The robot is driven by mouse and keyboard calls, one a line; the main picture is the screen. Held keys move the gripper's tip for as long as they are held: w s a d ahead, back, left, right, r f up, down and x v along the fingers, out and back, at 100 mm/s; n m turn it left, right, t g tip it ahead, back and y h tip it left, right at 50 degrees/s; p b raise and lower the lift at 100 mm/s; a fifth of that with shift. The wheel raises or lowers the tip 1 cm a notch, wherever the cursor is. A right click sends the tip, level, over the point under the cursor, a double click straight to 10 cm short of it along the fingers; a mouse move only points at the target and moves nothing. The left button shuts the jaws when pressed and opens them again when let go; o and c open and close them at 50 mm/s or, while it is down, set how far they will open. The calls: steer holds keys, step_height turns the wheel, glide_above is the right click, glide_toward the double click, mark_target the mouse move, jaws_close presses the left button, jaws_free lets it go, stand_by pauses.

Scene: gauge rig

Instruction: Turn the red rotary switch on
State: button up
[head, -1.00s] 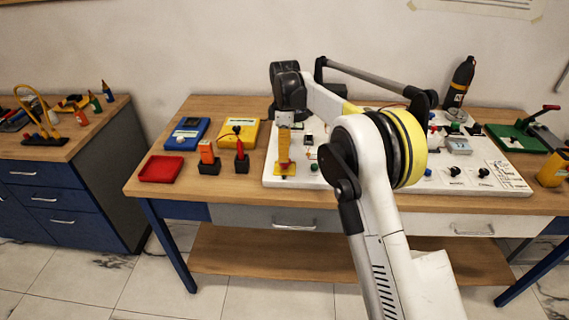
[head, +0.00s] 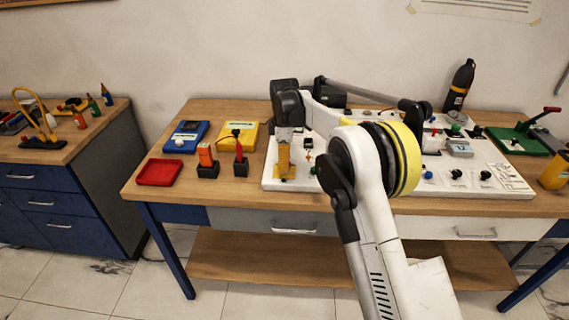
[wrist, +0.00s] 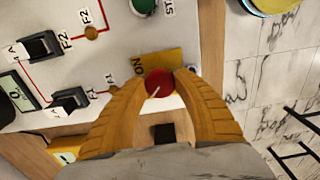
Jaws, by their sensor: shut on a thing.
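The red rotary switch (wrist: 159,83) shows in the wrist view as a round red knob with a pale pointer line, which points to the lower left of the picture. Its yellow plate (wrist: 160,59) carries the word ON at the knob's upper left. My gripper (wrist: 160,86) has its two orange-yellow fingers on either side of the knob, shut on it. In the head view my gripper (head: 284,171) points down at the front left of the white panel (head: 330,189), and the knob is hidden there.
In the wrist view a green button (wrist: 143,6) and black rocker switches (wrist: 40,45) sit on the panel. In the head view a red tray (head: 159,172), a blue meter (head: 186,136) and a yellow meter (head: 238,135) stand left. A dark bottle (head: 459,86) stands behind right.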

steer(key=m+p, duration=0.2)
steer(key=m, duration=0.1)
steer(key=shift+r+m, duration=0.1)
steer(key=shift+m, duration=0.3)
steer(key=m+p, duration=0.2)
steer(key=m, duration=0.3)
steer(key=m+p, duration=0.1)
steer(key=m, duration=0.3)
steer(key=shift+m, duration=0.4)
steer(key=shift+m+p, duration=0.35)
steer(key=shift+m, duration=1.85)
steer(key=o, duration=1.2)
